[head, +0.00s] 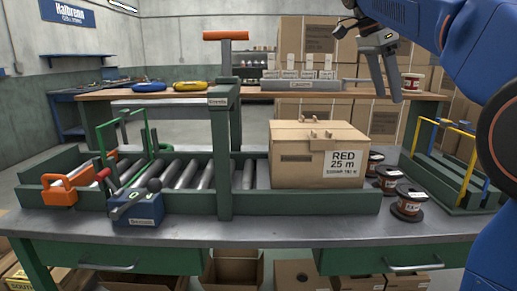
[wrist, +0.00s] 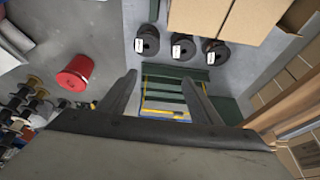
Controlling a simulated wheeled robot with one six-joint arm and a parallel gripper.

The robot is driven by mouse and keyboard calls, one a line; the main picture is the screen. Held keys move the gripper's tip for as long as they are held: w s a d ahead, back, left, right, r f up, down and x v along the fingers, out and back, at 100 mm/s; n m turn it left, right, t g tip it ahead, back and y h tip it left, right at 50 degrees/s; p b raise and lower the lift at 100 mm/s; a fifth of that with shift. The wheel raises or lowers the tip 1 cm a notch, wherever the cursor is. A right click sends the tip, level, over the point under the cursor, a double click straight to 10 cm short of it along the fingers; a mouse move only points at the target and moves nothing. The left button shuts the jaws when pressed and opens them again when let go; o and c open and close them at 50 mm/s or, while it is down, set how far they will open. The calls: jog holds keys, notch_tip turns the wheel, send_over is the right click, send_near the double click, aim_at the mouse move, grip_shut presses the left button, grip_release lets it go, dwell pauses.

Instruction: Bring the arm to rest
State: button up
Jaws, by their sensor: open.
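My gripper (head: 385,72) is raised in the upper right of the head view, in front of the back shelf, with its fingers pointing down. Its two fingers are apart and nothing is between them. In the wrist view, my gripper (wrist: 165,88) shows as two dark fingers spread above a green rack (wrist: 172,98) far below. My blue arm fills the right edge of the head view.
A cardboard box (head: 315,155) labelled RED 25 m sits on the roller conveyor (head: 185,172). Several copper spools (head: 409,204) stand right of it. A green rack with yellow and blue hoops (head: 455,170) is at the right. The bench front (head: 300,228) is clear.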

jog(key=s+a+f+n+t+y, duration=0.1)
jog(key=s+f+n, duration=0.5)
jog(key=s+f, duration=0.3)
jog(key=s+a+f+n+t+y, duration=0.1)
jog(key=s+f+n, duration=0.5)
jog(key=f, duration=1.1)
jog(key=s+a+f+n+t+y, duration=0.2)
jog(key=s+f+n, duration=0.4)
jog(key=s+f, duration=0.8)
jog(key=shift+y, duration=0.3)
